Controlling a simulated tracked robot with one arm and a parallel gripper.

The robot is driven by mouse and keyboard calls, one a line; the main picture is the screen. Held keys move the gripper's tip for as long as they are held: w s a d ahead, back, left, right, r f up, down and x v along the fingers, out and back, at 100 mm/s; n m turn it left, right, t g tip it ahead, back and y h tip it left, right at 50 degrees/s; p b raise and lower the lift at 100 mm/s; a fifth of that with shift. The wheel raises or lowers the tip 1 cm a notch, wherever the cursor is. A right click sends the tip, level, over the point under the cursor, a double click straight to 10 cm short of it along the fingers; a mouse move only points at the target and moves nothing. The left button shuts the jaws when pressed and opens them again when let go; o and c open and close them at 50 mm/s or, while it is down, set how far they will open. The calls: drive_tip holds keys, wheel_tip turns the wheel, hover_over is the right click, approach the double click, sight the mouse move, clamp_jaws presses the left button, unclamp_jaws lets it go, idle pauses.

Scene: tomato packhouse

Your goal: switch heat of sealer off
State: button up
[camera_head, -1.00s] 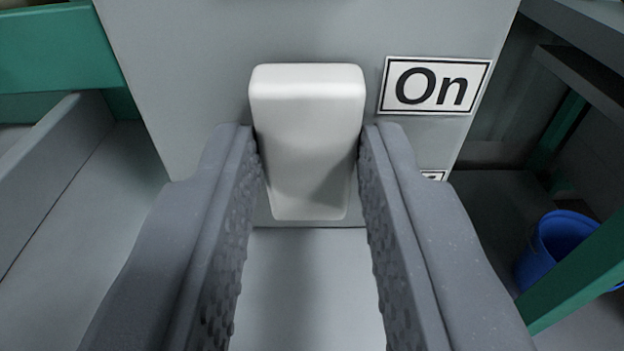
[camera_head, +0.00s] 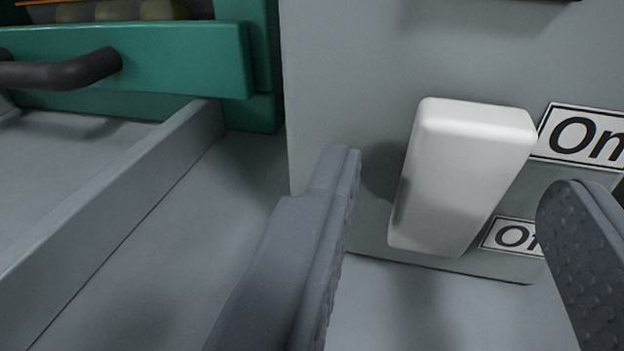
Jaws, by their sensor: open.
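The white switch lever (camera_head: 462,175) sits on the grey front of the sealer (camera_head: 345,90). Its upper end lies beside the "On" label (camera_head: 585,136), which is cut by the right edge of the picture. A lower label (camera_head: 513,237), partly hidden, shows "O" and part of another letter beside the lever's lower end. My gripper (camera_head: 455,185) is open and empty. Its left finger is left of the lever with a clear gap, and its right finger is at the right, near the lower label. Neither finger visibly touches the lever.
A green frame (camera_head: 180,60) with a dark bar handle (camera_head: 65,70) stands at the upper left. A grey raised rail (camera_head: 110,200) runs along the grey surface at the left. Bare grey surface lies below the sealer front.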

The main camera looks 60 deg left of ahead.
drive_tip(key=b+v, duration=0.6)
drive_tip(key=v, duration=0.7)
drive_tip(key=shift+d+f, duration=0.2)
idle(0.7)
drive_tip(key=shift+s, duration=0.25)
drive_tip(key=shift+r, duration=0.1)
